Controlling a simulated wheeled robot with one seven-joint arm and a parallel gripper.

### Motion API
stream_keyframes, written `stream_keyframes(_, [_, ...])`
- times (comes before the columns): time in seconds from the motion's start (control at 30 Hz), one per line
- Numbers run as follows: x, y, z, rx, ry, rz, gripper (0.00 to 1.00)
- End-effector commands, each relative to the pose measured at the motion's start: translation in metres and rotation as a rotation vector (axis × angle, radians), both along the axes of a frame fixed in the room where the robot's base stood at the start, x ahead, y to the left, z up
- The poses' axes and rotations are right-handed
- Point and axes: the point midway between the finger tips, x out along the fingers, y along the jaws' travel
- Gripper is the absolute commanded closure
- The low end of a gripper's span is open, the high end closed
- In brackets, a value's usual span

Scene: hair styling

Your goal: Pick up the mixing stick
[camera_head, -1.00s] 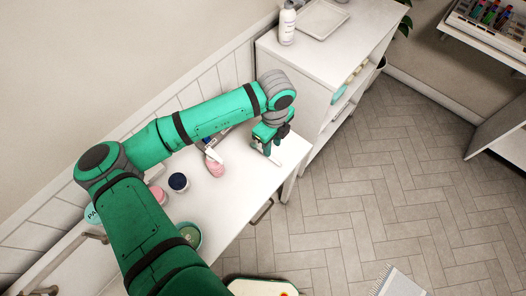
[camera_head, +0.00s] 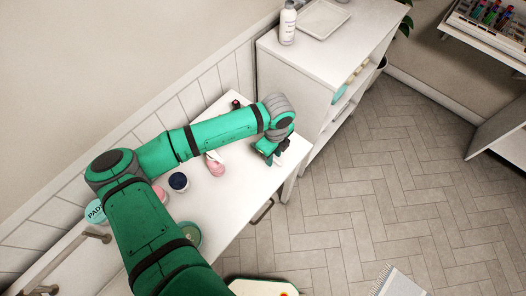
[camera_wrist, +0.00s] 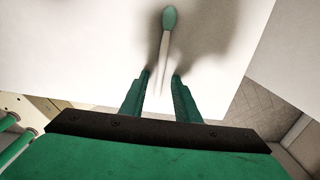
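The mixing stick (camera_wrist: 166,45) shows in the wrist view as a thin pale handle with a rounded green tip, lying on the white tabletop (camera_wrist: 100,50). My gripper (camera_wrist: 161,74) is open, one finger on each side of the handle, with a gap to both. The handle's lower end lies between the fingers in the picture; I cannot tell how high the fingertips are above it. In the head view my gripper (camera_head: 277,160) hangs low over the table's right end, and I cannot make out the stick there.
A pink bottle (camera_head: 215,168), a dark-lidded jar (camera_head: 178,182) and a green bowl (camera_head: 191,235) stand left of my gripper, near or under my arm. A white cabinet (camera_head: 290,60) with a spray bottle (camera_head: 288,25) and a tray (camera_head: 322,18) rises behind. The table's edge is close.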

Motion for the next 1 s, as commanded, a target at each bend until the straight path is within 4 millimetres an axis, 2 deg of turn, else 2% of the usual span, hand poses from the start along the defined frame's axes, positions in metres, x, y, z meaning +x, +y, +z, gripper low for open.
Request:
stream_keyframes(0.03, [0.000, 0.000, 0.000, 0.000, 0.000, 0.000, 0.84])
stream_keyframes(0.1, [0.000, 0.001, 0.000, 0.000, 0.000, 0.002, 1.00])
stream_keyframes(0.77, [0.000, 0.004, 0.001, 0.000, 0.000, 0.007, 1.00])
stream_keyframes(1.0, [0.000, 0.002, 0.014, 0.001, -0.001, 0.004, 1.00])
